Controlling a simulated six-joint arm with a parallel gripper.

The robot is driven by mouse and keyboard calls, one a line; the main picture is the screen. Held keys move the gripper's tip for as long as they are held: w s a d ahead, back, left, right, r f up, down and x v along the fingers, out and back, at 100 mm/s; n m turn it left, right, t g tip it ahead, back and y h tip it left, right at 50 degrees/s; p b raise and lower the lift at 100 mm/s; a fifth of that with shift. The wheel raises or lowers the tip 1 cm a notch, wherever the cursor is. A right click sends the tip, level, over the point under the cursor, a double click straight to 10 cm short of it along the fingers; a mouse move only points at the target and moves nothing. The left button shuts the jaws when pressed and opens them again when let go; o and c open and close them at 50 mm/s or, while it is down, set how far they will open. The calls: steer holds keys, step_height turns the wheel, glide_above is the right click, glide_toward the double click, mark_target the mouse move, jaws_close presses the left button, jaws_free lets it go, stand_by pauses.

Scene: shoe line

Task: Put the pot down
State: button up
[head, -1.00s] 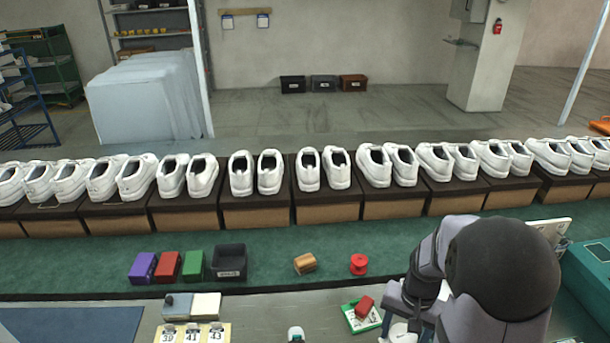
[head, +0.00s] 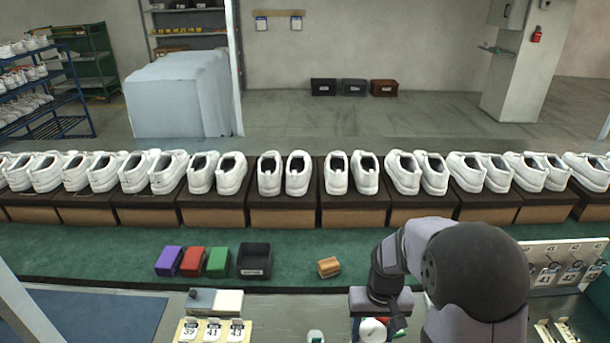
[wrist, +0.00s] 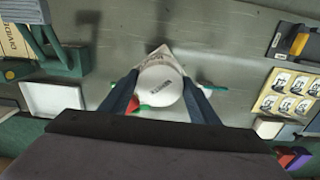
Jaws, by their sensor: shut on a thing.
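In the head view the pot (head: 373,330) shows as a white shape at the bottom edge, partly covered by my gripper. A pale, pointed sheet or cloth (wrist: 166,57) shows just beyond the pot. I cannot tell whether the pot touches the bench.
A white tray (wrist: 52,101) lies left of the pot in the wrist view. Number tags (wrist: 289,91) lie at the right. Red and green things (wrist: 133,106) are close beside the pot, partly hidden. Grey bench (wrist: 215,45) is bare beyond. Shoes line the conveyor behind.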

mark_target(383, 326)
steer(key=shift+a, duration=0.5)
steer(key=shift+w+d+f+b, duration=0.1)
steer(key=shift+d+f+b, duration=0.1)
steer(key=shift+d+b, duration=0.15)
steer(key=d, duration=0.1)
steer(key=d+b, duration=0.1)
steer(key=w+d+b, duration=0.1)
steer(key=shift+w+f+m, duration=0.1)
steer(key=shift+f+m, duration=0.3)
steer(key=m, duration=0.2)
steer(key=d+r+m, duration=0.1)
steer(key=m, duration=0.2)
steer(key=s+r+m+b, duration=0.1)
steer(key=m, duration=0.2)
steer(key=shift+d, duration=0.2)
steer(key=shift+f+p, duration=0.5)
steer(key=shift+f, duration=4.55)
